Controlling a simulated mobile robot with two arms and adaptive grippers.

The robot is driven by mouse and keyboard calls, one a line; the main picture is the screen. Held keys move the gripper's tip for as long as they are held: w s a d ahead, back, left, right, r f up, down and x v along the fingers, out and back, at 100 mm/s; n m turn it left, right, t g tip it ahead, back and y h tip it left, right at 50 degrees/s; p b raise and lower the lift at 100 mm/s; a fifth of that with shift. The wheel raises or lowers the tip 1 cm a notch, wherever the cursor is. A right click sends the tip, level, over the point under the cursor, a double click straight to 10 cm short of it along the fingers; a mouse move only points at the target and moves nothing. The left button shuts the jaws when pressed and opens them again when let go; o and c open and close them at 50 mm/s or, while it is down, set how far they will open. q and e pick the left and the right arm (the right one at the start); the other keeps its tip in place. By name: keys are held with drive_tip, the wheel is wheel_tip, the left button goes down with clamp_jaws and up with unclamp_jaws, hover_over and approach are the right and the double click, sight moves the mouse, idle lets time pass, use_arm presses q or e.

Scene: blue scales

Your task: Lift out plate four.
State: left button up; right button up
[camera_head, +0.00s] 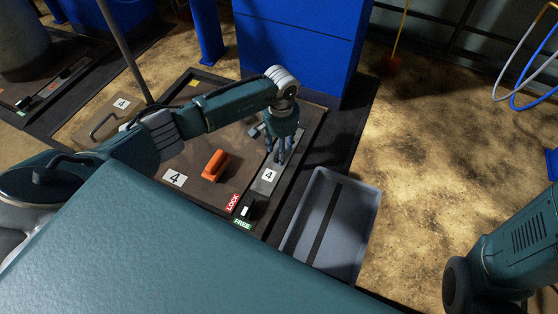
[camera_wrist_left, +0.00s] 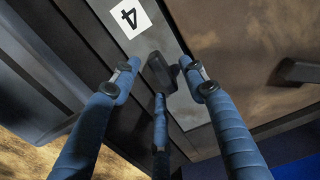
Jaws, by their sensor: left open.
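A narrow grey strip (camera_head: 262,190) bears a white label "4" and lies along the right side of a brown floor panel (camera_head: 200,140). The panel has its own "4" label (camera_head: 174,178) and an orange handle (camera_head: 216,165). My left gripper (camera_head: 279,158) is open, fingers pointing down over the strip's far part. In the left wrist view its spread fingers (camera_wrist_left: 160,90) surround a dark knob (camera_wrist_left: 160,72) near the strip's "4" label (camera_wrist_left: 130,17); contact cannot be told. A dark latch (camera_head: 250,208) sits between red LOCK and green FREE labels, nearer FREE. My right gripper is out of view.
A grey tray (camera_head: 356,226) with a dark stripe stands right of the panel. A blue cabinet (camera_head: 295,45) rises behind. Another plate (camera_head: 122,103) labelled "4" with a handle lies at the left. Bare floor (camera_head: 420,150) is open to the right.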

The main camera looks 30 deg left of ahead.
use_arm(q)
drive_tip(key=shift+r, duration=0.1)
clamp_jaws()
drive_tip(key=shift+r, duration=0.15)
